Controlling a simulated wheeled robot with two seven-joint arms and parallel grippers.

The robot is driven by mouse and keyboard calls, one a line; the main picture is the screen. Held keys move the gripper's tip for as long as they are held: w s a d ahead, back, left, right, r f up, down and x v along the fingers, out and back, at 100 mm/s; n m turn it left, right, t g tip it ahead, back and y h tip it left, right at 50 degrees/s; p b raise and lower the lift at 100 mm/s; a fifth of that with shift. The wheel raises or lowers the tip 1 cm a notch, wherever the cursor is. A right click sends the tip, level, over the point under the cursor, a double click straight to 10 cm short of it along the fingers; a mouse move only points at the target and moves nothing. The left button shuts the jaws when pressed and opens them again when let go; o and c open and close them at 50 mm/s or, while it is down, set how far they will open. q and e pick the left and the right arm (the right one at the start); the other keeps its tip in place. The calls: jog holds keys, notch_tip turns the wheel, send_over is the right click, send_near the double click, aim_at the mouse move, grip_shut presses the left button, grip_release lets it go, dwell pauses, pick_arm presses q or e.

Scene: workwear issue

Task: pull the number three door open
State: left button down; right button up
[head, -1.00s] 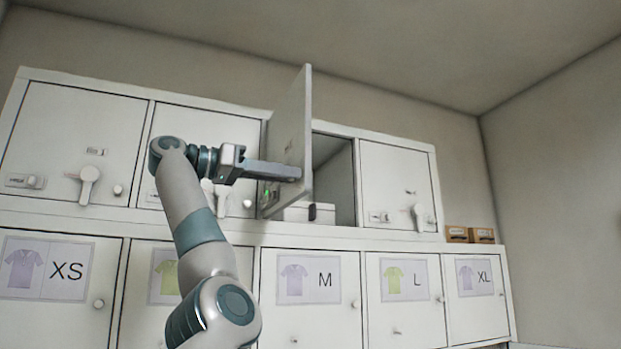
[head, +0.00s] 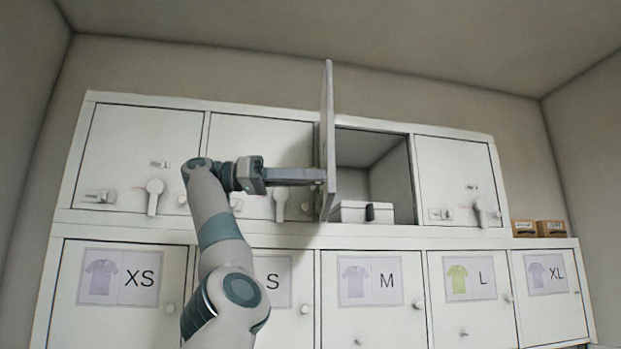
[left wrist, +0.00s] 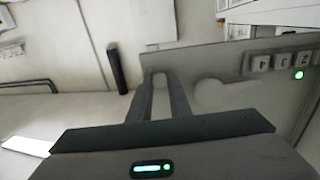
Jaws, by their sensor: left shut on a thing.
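The number three door (head: 327,140) is the third in the upper row of white lockers. It stands swung out, almost edge-on in the head view, with its compartment (head: 375,165) showing to its right. My left gripper (head: 318,176) reaches from the left to the door's outer face. It is shut on the door's handle, which the fingers mostly hide. In the left wrist view my gripper (left wrist: 162,80) points at the door panel (left wrist: 225,65), which has a row of keys (left wrist: 285,62) and a lit green light (left wrist: 299,75). My right gripper is not in view.
A pale box (head: 352,211) with a dark front part sits inside the open compartment. The neighbouring upper doors (head: 262,150) are closed, as are the lower doors marked with shirt sizes (head: 370,280).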

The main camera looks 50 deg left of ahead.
pick_arm(q)
jog(key=c, duration=1.6)
grip_release()
jog(key=shift+r, duration=0.1)
jog(key=shift+c, duration=0.2)
jog(key=shift+s+a, duration=0.1)
jog(key=shift+a, duration=0.05)
jog(key=p+v, duration=0.3)
jog(key=v, duration=1.4)
